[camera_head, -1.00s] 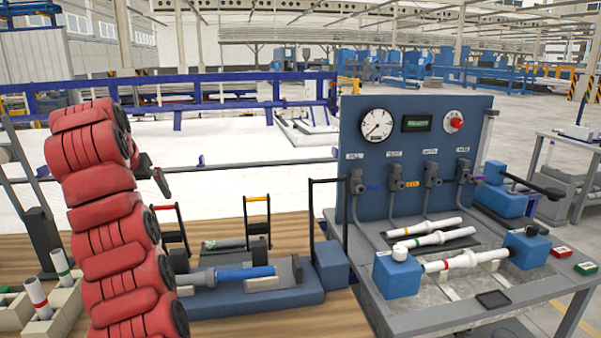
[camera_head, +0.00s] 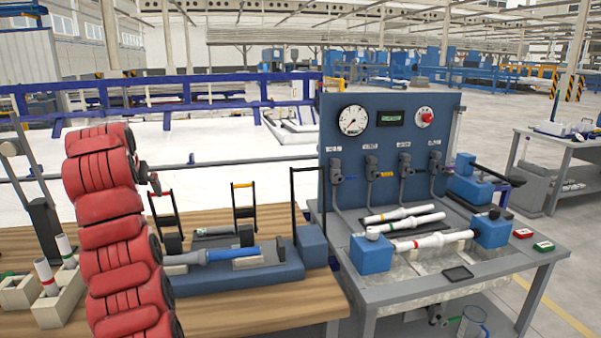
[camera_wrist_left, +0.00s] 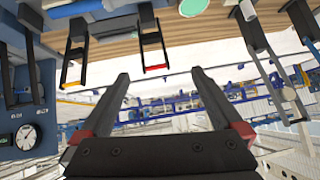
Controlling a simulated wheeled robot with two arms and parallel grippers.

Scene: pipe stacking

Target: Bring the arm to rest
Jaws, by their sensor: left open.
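My red left arm (camera_head: 115,235) stands folded upright at the left of the head view, over the wooden bench. A small dark part of the left gripper (camera_head: 152,184) shows beside its upper end. In the left wrist view the left gripper (camera_wrist_left: 160,82) has its two dark fingers wide apart with nothing between them. It points away from the bench toward the hall and touches nothing. My right gripper is in neither view.
Pipes stand in beige holders (camera_head: 55,305) at left.

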